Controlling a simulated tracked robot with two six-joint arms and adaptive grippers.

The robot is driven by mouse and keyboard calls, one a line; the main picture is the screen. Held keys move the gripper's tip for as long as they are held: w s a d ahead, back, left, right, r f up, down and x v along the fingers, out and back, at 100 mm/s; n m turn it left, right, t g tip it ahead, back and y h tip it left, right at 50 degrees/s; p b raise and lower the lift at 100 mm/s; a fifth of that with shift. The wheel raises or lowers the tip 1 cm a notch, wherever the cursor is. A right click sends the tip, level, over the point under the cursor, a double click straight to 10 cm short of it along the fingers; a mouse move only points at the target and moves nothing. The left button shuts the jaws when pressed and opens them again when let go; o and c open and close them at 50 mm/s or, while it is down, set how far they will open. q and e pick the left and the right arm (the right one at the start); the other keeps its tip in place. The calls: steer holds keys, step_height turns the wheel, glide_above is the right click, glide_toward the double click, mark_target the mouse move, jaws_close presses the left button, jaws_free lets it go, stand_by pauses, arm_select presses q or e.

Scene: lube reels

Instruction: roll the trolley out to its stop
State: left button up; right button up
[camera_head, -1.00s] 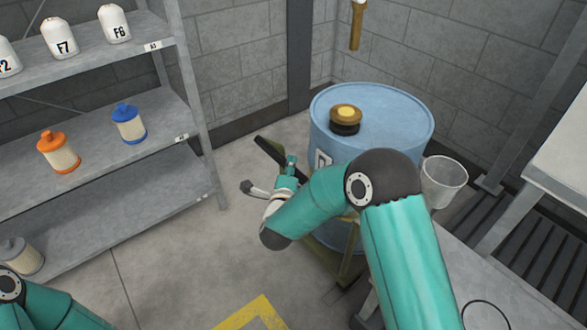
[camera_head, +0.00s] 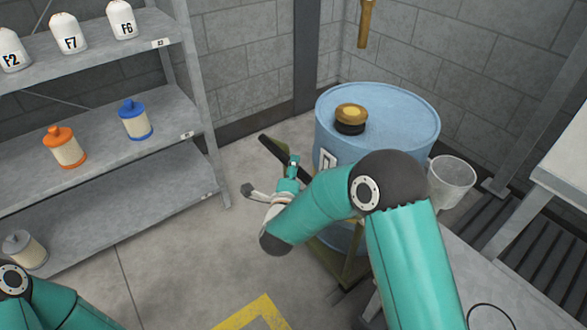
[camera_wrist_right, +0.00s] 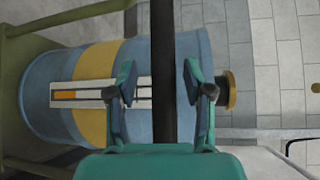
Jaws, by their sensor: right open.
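The trolley is an olive-green frame (camera_head: 343,262) carrying a blue drum (camera_head: 415,118), mostly hidden behind my right arm. A black bar (camera_head: 283,158) like a handle angles out beside the drum. My right gripper (camera_head: 284,172) is at this bar, partly hidden by its own wrist. In the right wrist view, the gripper (camera_wrist_right: 162,90) is open, with the black bar (camera_wrist_right: 163,45) passing between its fingers and gaps on both sides. The drum (camera_wrist_right: 45,95) and green frame (camera_wrist_right: 65,17) lie beyond. My left gripper is out of view; only its arm shows.
A grey shelf (camera_head: 95,165) with bottles and canisters stands at left. A yellow floor marking (camera_head: 262,308) lies in front. A grey bucket (camera_head: 452,183) is right of the drum, near a dark floor grate (camera_head: 540,250). Bare floor lies between shelf and trolley.

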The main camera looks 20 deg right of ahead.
steer(key=v, duration=1.1)
steer(key=s+f+n+g+y, duration=0.25)
steer(key=f+n, duration=0.35)
steer(key=f, duration=0.3)
steer(key=s+f+n+g+y, duration=0.25)
steer(key=f+n+y, duration=0.2)
steer(key=f, duration=0.55)
steer(key=s+f+n+g+y, duration=0.2)
steer(key=s+f+n+g, duration=0.35)
steer(key=s, duration=0.35)
steer(key=s+f+n+g+y, duration=0.2)
steer(key=s+f+n+g, duration=0.3)
steer(key=s, duration=0.4)
step_height(320, 180, up, 33)
steer(key=n+t+p, duration=0.1)
steer(key=p, duration=3)
steer(key=shift+s+a+f, duration=0.2)
steer(key=shift+s+a, duration=0.1)
